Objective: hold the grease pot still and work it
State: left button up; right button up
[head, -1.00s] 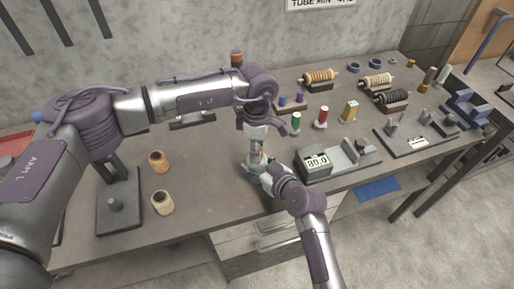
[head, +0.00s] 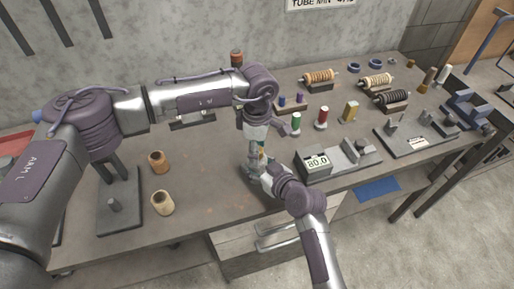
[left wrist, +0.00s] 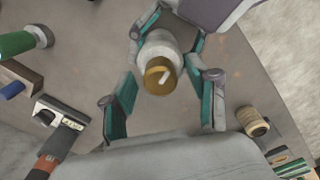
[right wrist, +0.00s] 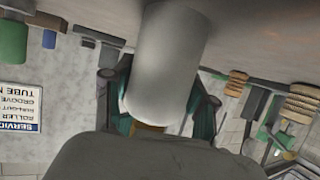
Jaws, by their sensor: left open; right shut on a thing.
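The grease pot shows best in the left wrist view as a pale cylinder (left wrist: 160,46) with a brass cap (left wrist: 158,76) bearing a white mark. In the right wrist view its pale body (right wrist: 165,65) fills the middle. In the head view it is mostly hidden between the grippers. My right gripper (head: 261,168) is shut on the pot's body; its teal-padded fingers lie on either side of it in the left wrist view. My left gripper (head: 255,150) is above the pot, pointing down. Its fingers (left wrist: 165,98) are open, spread to either side of the cap and apart from it.
Two wooden bobbins (head: 158,162) (head: 163,203) and a grey stand (head: 118,208) are on the left of the bench.

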pick_arm(q)
jog(key=shift+r, duration=0.1)
notch_tip(320, 180, up, 12)
dwell(0.4)
pick_arm(e)
jog(key=o, duration=1.5)
